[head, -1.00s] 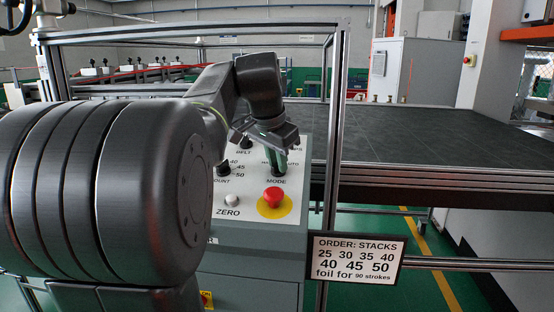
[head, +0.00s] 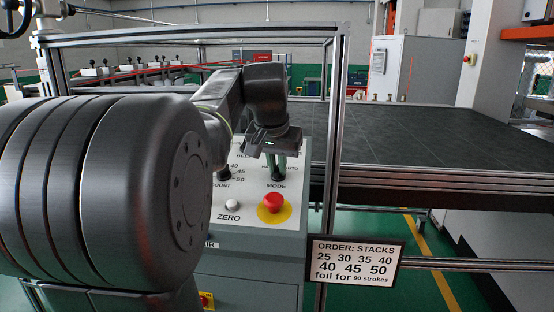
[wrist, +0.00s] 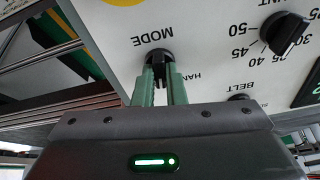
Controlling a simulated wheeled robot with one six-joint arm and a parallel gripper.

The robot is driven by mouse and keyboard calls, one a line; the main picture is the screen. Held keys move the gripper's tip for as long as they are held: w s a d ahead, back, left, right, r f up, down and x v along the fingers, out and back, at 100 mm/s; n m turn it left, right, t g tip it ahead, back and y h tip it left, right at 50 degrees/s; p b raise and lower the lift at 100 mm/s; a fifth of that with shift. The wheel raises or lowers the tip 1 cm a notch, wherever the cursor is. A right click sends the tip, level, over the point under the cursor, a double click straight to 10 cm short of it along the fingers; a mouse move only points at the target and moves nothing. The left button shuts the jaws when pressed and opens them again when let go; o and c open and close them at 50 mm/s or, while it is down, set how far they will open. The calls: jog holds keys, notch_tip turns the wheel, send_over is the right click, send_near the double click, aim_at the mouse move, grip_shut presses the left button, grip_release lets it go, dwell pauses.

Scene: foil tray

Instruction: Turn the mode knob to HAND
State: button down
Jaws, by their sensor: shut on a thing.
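The mode knob (wrist: 158,57) is a black knob on the pale control panel, beside the printed word MODE. In the wrist view my gripper (wrist: 159,72) has its two green fingers shut on the knob, one on each side. The HAND label is partly hidden by a finger. In the head view my gripper (head: 276,170) reaches down onto the mode knob (head: 277,175) above the MODE label. The knob's pointer direction cannot be told, as the fingers cover most of it.
A red emergency button (head: 272,202) on a yellow disc and a white ZERO button (head: 232,204) sit just below the knob. The count knob (wrist: 284,33) is beside it. A metal frame post (head: 332,130) stands close on the right.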

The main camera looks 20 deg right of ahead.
jog(key=n+p, duration=0.2)
jog(key=n, duration=0.2)
jog(key=shift+d+r+n+y, duration=0.1)
jog(key=shift+r+n+y, duration=0.05)
jog(key=shift+n+y, duration=0.2)
jog(key=n+p, duration=0.1)
jog(key=n, duration=0.3)
jog(key=shift+t, duration=0.3)
jog(key=shift+n+y, duration=0.25)
jog(key=shift+n, duration=0.1)
jog(key=c, duration=1.5)
grip_release()
jog(key=v, duration=1.3)
jog(key=shift+s+r, duration=0.2)
jog(key=shift+r, duration=0.1)
jog(key=x, duration=1.4)
